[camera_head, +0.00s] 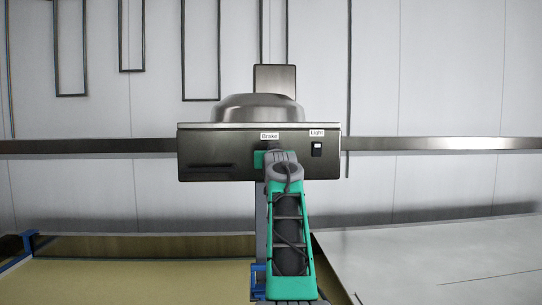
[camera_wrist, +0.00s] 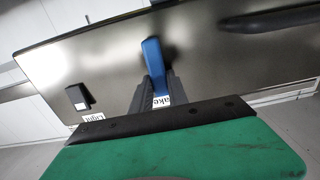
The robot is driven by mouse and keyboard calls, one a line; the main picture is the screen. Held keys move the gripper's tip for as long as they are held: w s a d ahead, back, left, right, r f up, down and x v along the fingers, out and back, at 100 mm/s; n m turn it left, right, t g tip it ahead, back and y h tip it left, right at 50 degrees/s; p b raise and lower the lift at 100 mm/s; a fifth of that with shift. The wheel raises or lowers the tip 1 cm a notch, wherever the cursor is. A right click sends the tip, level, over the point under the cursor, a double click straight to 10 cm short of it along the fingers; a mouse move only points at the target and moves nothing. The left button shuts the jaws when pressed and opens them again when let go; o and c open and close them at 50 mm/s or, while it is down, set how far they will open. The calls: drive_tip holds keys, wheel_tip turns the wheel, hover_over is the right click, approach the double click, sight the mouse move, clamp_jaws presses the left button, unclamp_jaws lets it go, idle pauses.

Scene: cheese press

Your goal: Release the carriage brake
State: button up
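The steel carriage box (camera_head: 225,140) has a "Brake" label (camera_head: 270,136) on its front panel. A blue brake lever (camera_wrist: 153,58) stands out from this panel in the wrist view, beside the partly covered label. My gripper (camera_wrist: 160,88) is at the lever, with one dark finger on each side of its lower end. The fingers are close together and appear shut on the lever; its free end shows beyond the fingertips. In the head view my arm and gripper hide the lever.
A black light switch (camera_head: 317,149) sits on the panel right of the brake, under a "Light" label; it also shows in the wrist view (camera_wrist: 79,97). A horizontal rail (camera_head: 440,143) runs behind the carriage. A yellowish vat surface (camera_head: 140,280) lies below left.

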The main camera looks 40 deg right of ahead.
clamp_jaws()
drive_tip(key=shift+s+d+m, duration=0.1)
drive_tip(key=shift+m, duration=0.3)
drive_tip(key=shift+s+d+f+m+p, duration=0.25)
drive_tip(key=shift+f+m, duration=0.1)
drive_tip(key=shift+m, duration=2.5)
drive_tip(key=shift+s+d+f+m+p, duration=0.2)
drive_tip(key=shift+f+m, duration=0.1)
drive_tip(key=shift+m, duration=2.6)
drive_tip(key=shift+s+d+f+m+p, duration=0.15)
drive_tip(key=shift+d+f+m+p, duration=0.15)
drive_tip(key=shift+m, duration=2.55)
drive_tip(key=shift+f, duration=0.1)
drive_tip(key=o, duration=0.6)
unclamp_jaws()
